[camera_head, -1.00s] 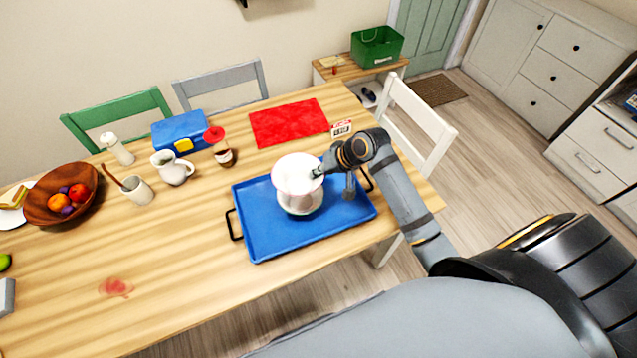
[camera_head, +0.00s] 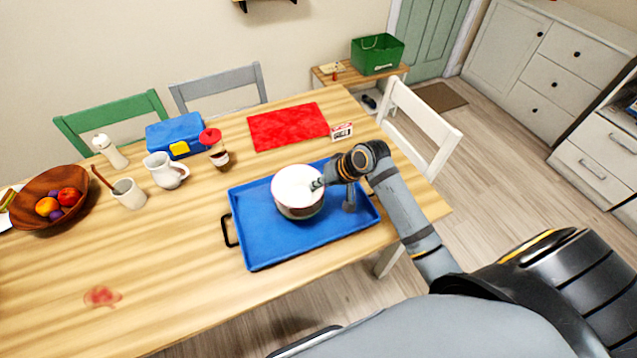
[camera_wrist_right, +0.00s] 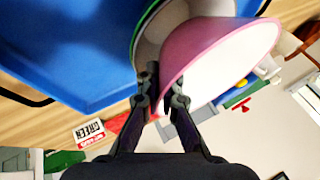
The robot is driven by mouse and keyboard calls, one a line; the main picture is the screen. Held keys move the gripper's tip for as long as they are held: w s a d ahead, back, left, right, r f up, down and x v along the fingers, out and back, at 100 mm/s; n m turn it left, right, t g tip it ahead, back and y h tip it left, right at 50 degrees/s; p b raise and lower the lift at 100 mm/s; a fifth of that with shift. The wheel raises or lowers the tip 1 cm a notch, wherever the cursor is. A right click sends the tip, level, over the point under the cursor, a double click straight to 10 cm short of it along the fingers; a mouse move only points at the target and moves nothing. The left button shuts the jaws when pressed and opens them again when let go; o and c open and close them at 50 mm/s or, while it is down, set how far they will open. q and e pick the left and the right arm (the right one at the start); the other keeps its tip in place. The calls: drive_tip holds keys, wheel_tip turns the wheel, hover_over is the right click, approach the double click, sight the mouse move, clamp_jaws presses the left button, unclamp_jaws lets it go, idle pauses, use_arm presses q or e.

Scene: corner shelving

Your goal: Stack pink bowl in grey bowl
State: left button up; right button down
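The pink bowl (camera_head: 297,187) is tilted, with its white inside showing, over the middle of the blue tray. In the right wrist view its pink outer wall (camera_wrist_right: 188,50) is close up. The grey bowl (camera_wrist_right: 150,45) is directly behind and under it there, with the pink bowl's lower part at its opening; whether they touch I cannot tell. In the head view the grey bowl is mostly hidden beneath the pink one. My right gripper (camera_wrist_right: 162,92) is shut on the pink bowl's rim, one finger on each side of the wall. My left gripper is not in view.
The blue tray (camera_head: 262,248) lies on the wooden table. A green edge (camera_wrist_right: 139,18) shows by the grey bowl. A red cloth (camera_head: 288,126), small box (camera_head: 341,131), white jug (camera_head: 163,171), cup (camera_head: 130,194) and fruit bowl (camera_head: 22,211) stand apart.

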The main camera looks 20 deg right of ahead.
drive_tip(key=c, duration=1.5)
unclamp_jaws()
drive_tip(key=shift+r, duration=0.15)
drive_tip(key=shift+r, duration=0.4)
drive_tip(key=shift+p+v, duration=0.85)
drive_tip(key=shift+v, duration=5.25)
drive_tip(key=shift+w, duration=0.1)
